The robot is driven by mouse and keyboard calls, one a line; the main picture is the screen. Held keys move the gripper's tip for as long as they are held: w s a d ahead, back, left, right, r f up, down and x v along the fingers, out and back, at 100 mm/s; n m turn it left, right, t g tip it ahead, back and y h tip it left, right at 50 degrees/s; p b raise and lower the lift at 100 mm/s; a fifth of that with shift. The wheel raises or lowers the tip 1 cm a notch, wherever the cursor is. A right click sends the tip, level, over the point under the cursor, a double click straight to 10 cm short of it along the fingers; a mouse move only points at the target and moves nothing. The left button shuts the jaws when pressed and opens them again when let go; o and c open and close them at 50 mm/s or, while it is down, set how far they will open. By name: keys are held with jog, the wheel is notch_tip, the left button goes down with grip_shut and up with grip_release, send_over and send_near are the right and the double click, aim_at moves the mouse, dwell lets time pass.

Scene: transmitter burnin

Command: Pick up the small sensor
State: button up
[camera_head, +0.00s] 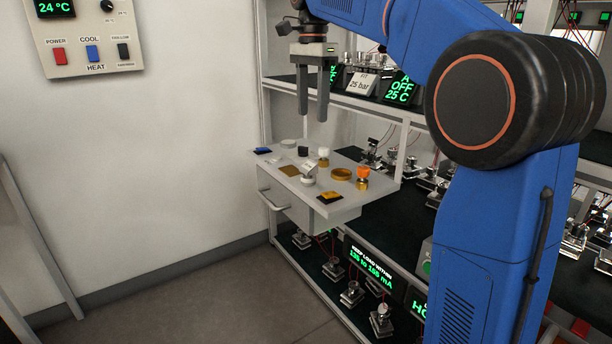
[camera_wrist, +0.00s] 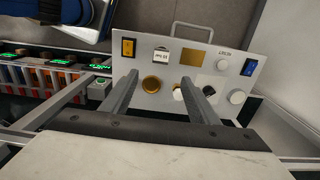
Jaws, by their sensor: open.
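Several small parts stand on a grey drawer unit's top (camera_head: 272,160), and I cannot tell which is the small sensor. Among them are a white-topped piece (camera_head: 323,154), an orange-topped brass piece (camera_head: 362,173), a gold disc (camera_head: 341,174) and a small black piece (camera_head: 303,150). My gripper (camera_head: 313,117) points down above this top, open, with nothing visible between its fingers. In the wrist view my gripper (camera_wrist: 158,79) frames the gold disc (camera_wrist: 153,84) and the white-topped piece (camera_wrist: 178,94); the right finger partly hides the parts near it.
The top also carries a blue switch (camera_wrist: 249,67), an orange switch (camera_wrist: 128,47), a white label block (camera_wrist: 162,56) and a gold square (camera_wrist: 193,58). Shelves with wired fixtures (camera_head: 383,320) stand behind and below. A wall panel (camera_head: 85,35) hangs at left.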

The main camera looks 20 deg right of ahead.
aim_at(309, 166)
notch_tip(309, 166, down, 12)
jog(key=shift+a+f, duration=0.25)
jog(key=shift+f, duration=1.15)
jog(key=shift+a+f, duration=0.15)
jog(key=shift+f, duration=1.1)
jog(key=c, duration=1.4)
